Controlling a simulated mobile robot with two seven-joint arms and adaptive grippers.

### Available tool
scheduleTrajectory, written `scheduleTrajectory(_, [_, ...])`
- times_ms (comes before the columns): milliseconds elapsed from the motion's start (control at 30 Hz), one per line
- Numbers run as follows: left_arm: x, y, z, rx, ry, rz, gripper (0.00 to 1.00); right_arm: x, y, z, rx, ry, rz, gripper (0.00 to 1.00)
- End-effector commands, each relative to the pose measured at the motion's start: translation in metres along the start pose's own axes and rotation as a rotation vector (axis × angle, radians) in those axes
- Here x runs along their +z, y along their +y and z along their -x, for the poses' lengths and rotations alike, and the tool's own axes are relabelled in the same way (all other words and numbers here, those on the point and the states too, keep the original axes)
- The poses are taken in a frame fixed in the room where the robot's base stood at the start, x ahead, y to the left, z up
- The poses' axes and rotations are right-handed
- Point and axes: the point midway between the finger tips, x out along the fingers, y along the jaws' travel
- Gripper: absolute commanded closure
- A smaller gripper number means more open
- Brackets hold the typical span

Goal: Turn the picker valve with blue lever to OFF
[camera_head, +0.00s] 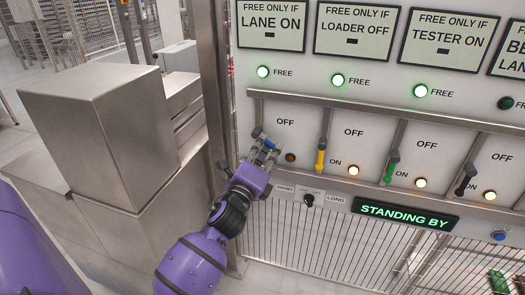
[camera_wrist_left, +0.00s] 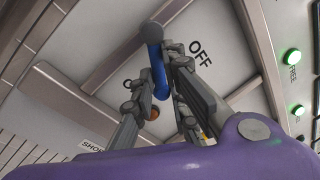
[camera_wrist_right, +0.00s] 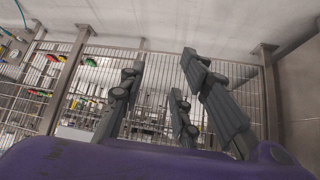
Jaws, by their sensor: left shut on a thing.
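The blue lever (camera_head: 257,133) is at the left end of the valve row, mostly hidden by my left gripper (camera_head: 268,150). The left wrist view shows its blue handle (camera_wrist_left: 157,68) with a dark round knob, between the fingers of my left gripper (camera_wrist_left: 152,62), which is shut on it. The OFF label (camera_head: 285,122) is just right of the lever. The lamp (camera_head: 290,157) beside it looks dim and reddish brown. My right gripper (camera_wrist_right: 163,65) shows only in its own wrist view, empty, its fingers apart.
Yellow (camera_head: 320,157), green (camera_head: 393,168) and black (camera_head: 465,180) levers hang to the right, each by a lit lamp. A small black knob (camera_head: 308,200) sits below. The display (camera_head: 405,213) reads STANDING BY. A steel cabinet (camera_head: 90,120) stands left. Wire fencing (camera_wrist_right: 60,90) faces my right gripper.

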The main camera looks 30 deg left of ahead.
Motion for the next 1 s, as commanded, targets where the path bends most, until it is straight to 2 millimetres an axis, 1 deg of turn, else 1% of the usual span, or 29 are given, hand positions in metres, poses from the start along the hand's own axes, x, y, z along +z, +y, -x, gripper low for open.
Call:
scheduleTrajectory(33, [-0.001, -0.008, -0.002, -0.010, -0.009, 0.047, 1.00, -0.004, 0.000, 0.000, 0.000, 0.006, 0.000, 0.70])
scheduleTrajectory(100, [0.000, -0.011, -0.002, -0.010, -0.021, 0.110, 1.00, -0.006, 0.000, 0.001, 0.000, 0.009, -0.001, 0.70])
scheduleTrajectory(333, [0.001, -0.021, -0.004, -0.012, -0.056, 0.286, 1.00, -0.009, 0.000, 0.004, 0.001, 0.012, -0.003, 0.70])
scheduleTrajectory(500, [0.002, -0.025, -0.005, -0.012, -0.074, 0.382, 1.00, -0.005, 0.001, 0.008, 0.003, 0.003, -0.006, 0.70])
scheduleTrajectory(700, [0.004, -0.028, -0.006, -0.013, -0.088, 0.449, 1.00, -0.001, 0.002, 0.011, 0.004, -0.004, -0.007, 0.70])
scheduleTrajectory(1000, [0.005, -0.030, -0.006, -0.014, -0.094, 0.479, 1.00, -0.007, 0.001, 0.010, 0.003, 0.005, -0.005, 0.70])
